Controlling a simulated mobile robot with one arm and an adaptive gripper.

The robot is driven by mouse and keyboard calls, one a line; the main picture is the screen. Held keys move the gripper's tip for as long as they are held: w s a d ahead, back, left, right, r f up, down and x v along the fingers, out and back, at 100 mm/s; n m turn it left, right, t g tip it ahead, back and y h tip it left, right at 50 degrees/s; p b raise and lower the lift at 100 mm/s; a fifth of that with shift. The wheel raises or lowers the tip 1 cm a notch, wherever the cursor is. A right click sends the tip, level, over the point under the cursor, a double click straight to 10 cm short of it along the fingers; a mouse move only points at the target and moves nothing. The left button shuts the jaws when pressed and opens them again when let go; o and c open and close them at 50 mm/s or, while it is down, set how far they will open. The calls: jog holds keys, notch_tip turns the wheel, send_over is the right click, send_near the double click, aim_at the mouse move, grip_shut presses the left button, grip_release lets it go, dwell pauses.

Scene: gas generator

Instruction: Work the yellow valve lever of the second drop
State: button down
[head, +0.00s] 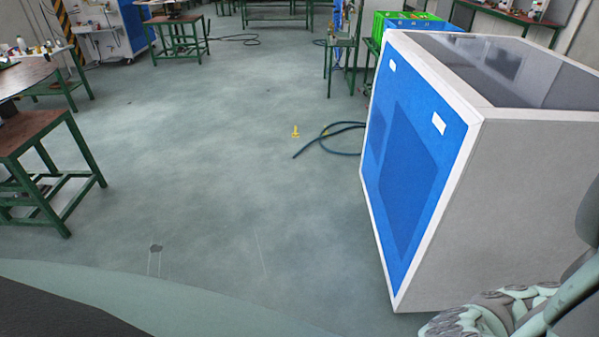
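No valve lever can be made out clearly in the head view. A small yellow object (295,131) stands on the open floor near the middle; it is too small to tell what it is. Upright pipes or posts with blue and yellow parts (338,22) show far back at the top centre, too small to read as a valve or drop. Parts of my own arm fill the lower right corner. My gripper's fingertips are not in the picture, so its state is hidden.
A large grey cabinet with a blue front (415,160) stands close on the right. A dark hose (340,128) lies beside it. A green table (45,150) stands at the left, and green stands (178,38) are farther back. The floor between is mostly clear.

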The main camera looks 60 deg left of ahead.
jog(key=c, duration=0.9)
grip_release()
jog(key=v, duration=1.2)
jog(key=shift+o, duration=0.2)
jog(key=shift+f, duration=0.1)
